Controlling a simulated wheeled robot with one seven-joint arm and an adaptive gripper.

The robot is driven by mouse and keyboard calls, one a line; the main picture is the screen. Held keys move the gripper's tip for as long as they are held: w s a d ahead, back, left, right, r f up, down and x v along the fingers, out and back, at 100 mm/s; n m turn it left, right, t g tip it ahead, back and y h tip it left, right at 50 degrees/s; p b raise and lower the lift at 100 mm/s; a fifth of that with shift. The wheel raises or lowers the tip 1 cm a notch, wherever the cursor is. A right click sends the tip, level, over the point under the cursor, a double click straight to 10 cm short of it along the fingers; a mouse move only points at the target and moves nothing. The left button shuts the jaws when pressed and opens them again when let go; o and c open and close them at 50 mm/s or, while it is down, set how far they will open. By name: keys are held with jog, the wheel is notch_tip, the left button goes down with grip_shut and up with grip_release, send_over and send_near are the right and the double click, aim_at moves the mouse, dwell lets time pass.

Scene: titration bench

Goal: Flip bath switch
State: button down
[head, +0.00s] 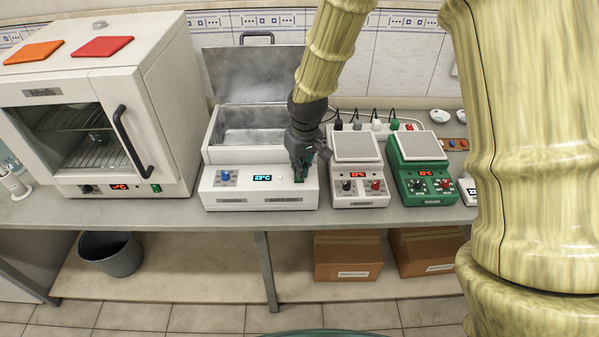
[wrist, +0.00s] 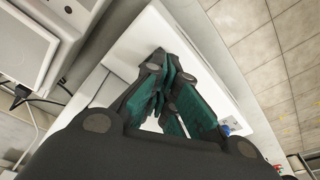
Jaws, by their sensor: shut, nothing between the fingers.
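The water bath (head: 225,196) stands on the bench with its lid open and leaning back. Its front panel carries a blue knob (head: 226,176), a lit display (head: 263,178) reading about 23°C, and a green switch (head: 299,179) at the right end. My gripper (head: 300,172) is shut and empty, its fingertips at the right part of the panel, right by the switch. I cannot tell whether they touch it. In the wrist view the dark fingers with green pads (wrist: 165,100) lie over the white panel and hide the switch. The blue knob (wrist: 229,126) shows at the right there.
A white hotplate (head: 357,190) stands close to the right of the bath, and a green one (head: 420,178) beyond it. An oven (head: 165,120) stands to the left. A power strip (head: 408,126) with plugs lies behind. Cardboard boxes (head: 345,257) and a bin (head: 110,255) are below.

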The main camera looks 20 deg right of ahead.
jog(key=shift+r+p, duration=1.8)
jog(key=shift+r, duration=0.7)
